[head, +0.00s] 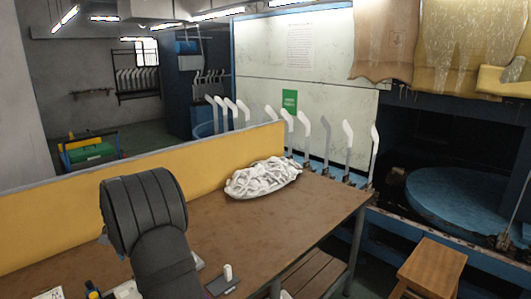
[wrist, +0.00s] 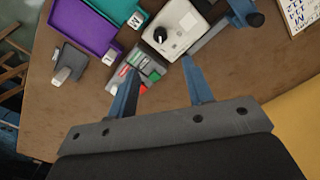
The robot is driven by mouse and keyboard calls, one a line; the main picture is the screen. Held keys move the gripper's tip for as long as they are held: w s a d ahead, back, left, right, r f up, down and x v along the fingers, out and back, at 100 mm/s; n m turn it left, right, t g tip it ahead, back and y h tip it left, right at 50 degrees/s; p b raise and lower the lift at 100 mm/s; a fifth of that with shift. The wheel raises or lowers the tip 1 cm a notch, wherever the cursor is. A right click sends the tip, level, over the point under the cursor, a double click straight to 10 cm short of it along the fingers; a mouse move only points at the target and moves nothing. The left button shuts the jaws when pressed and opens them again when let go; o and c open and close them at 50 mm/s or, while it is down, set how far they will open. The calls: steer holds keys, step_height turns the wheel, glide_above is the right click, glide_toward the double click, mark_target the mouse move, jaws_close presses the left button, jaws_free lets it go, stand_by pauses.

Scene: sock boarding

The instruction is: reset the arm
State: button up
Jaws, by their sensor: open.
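My gripper (wrist: 160,58) is open in the wrist view, with its two blue-grey fingers apart and nothing held between them. It hangs over the brown tabletop (wrist: 240,70), facing a grey organiser (wrist: 153,66) with small red and green items and a white box with a black knob (wrist: 180,28). I cannot tell whether the fingers touch anything. In the head view my dark arm rises at the lower left in front of the table, and my fingers do not show there.
A purple tray (wrist: 80,22) and a grey holder (wrist: 70,62) lie nearby. White socks (head: 262,178) are piled on the table. A yellow partition (head: 140,197) runs along its back edge. Leg-shaped boards (head: 326,138) stand beyond; a wooden stool (head: 432,266) is right. The table's front right is clear.

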step_height(320, 180, down, 14)
steer(key=shift+r, duration=0.25)
steer(key=shift+r+n, duration=0.25)
steer(key=shift+n, duration=0.55)
steer(key=n, duration=1.1)
steer(key=shift+w+d, duration=0.1)
steer(key=n, duration=0.4)
steer(key=shift+o, duration=0.2)
